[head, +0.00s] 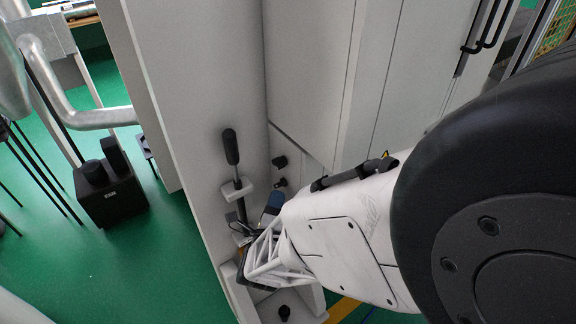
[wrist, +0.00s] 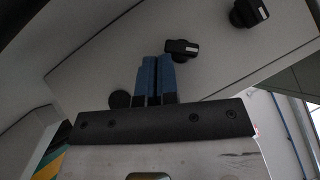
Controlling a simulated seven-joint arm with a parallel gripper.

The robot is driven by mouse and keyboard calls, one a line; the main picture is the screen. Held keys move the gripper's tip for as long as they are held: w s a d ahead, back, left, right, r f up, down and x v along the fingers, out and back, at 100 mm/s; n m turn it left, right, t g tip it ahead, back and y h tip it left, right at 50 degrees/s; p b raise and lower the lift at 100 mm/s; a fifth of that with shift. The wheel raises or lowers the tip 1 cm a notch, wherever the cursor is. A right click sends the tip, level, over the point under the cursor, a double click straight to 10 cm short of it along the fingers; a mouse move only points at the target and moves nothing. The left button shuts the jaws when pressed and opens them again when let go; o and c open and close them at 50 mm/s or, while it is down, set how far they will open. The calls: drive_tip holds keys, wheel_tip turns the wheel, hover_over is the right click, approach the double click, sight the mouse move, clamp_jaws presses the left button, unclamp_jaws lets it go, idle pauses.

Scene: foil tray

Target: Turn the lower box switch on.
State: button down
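Two small black box switches are mounted on the pale cabinet panel. The lower box switch (head: 280,183) is just above my gripper in the head view; in the wrist view I take it to be the black box (wrist: 181,48) just beyond the fingertips. The upper box switch (head: 280,161) seems to be the one at the top right of the wrist view (wrist: 249,12). My gripper (head: 275,197) has blue fingers (wrist: 157,58) side by side, pressed together with nothing visible between them. Contact with the switch cannot be told.
A lever with a black handle (head: 231,147) stands on the panel left of my gripper. A black round knob (wrist: 120,99) sits left of the fingers. A black box unit (head: 112,198) stands on the green floor at left.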

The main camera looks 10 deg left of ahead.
drive_tip(key=shift+w+a+f, duration=0.2)
drive_tip(key=shift+w+a, duration=0.3)
drive_tip(key=shift+w+a+m+t+h, duration=0.2)
drive_tip(key=shift+m+t+h, duration=0.25)
drive_tip(key=shift+m, duration=0.35)
idle(1.1)
drive_tip(key=s+f, duration=0.8)
drive_tip(key=s, duration=0.1)
drive_tip(key=shift+s+a+f, duration=0.2)
drive_tip(key=shift+s+f, duration=0.15)
drive_tip(key=shift+f, duration=0.05)
idle(0.5)
